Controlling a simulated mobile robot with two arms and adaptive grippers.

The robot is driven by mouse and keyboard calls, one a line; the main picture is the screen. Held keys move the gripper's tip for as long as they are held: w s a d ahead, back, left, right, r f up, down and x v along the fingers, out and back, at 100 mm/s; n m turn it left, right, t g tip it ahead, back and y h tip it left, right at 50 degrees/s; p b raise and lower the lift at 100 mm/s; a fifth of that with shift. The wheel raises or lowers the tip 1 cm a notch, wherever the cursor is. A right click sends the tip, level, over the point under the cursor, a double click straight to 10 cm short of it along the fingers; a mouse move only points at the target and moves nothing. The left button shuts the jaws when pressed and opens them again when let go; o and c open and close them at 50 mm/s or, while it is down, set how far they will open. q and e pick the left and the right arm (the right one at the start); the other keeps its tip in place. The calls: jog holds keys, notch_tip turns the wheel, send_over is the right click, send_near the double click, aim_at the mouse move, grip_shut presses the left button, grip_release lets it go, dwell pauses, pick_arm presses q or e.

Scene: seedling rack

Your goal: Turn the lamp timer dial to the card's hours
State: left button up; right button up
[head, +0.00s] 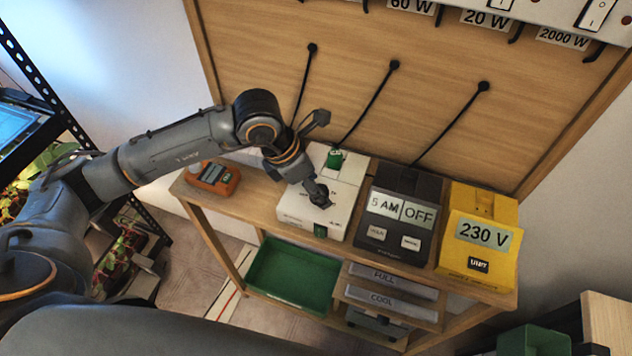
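My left gripper (320,196) is over the front of a white box (349,195) on the wooden bench. Its fingers are small and dark here, so I cannot tell whether they are open or shut, or whether they touch the box. The gripper hides part of the box's face, and no dial can be made out there. Right of it stands a black unit (377,235) with a display reading "5 AM OFF" and two pale buttons below. I cannot make out a card with hours. My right gripper is not in view.
A yellow unit (504,262) reading "230 V" stands at the bench's right end. An orange meter (214,178) lies at the left. Black cables run down the wooden back panel (430,70). A green tray (262,263) and drawers labelled "FULL" and "COOL" (392,303) are below.

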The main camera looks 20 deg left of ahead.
pick_arm(q)
jog(key=shift+w+d+f, duration=0.1)
jog(key=shift+f, duration=0.3)
jog(key=c, duration=1.2)
jog(key=shift+f+m+b, duration=0.1)
jog(key=shift+m+b, duration=0.2)
jog(key=shift+b, duration=0.35)
jog(key=m+g+b, duration=0.1)
jog(key=m+b, duration=0.1)
jog(key=b, duration=0.1)
jog(key=m+g+b, duration=0.1)
jog(key=m+b, duration=0.1)
jog(key=b, duration=0.1)
jog(key=m+b, duration=0.2)
jog(key=b, duration=0.1)
jog(key=shift+w+m+g+h, duration=0.25)
jog(key=shift+m+g+h, duration=0.05)
jog(key=shift+g+h, duration=0.1)
jog(key=shift+m+g+b, duration=0.5)
jog(key=shift+m+b, duration=0.8)
jog(key=shift+b, duration=0.1)
jog(key=shift+r, duration=0.2)
jog(key=o, duration=1.2)
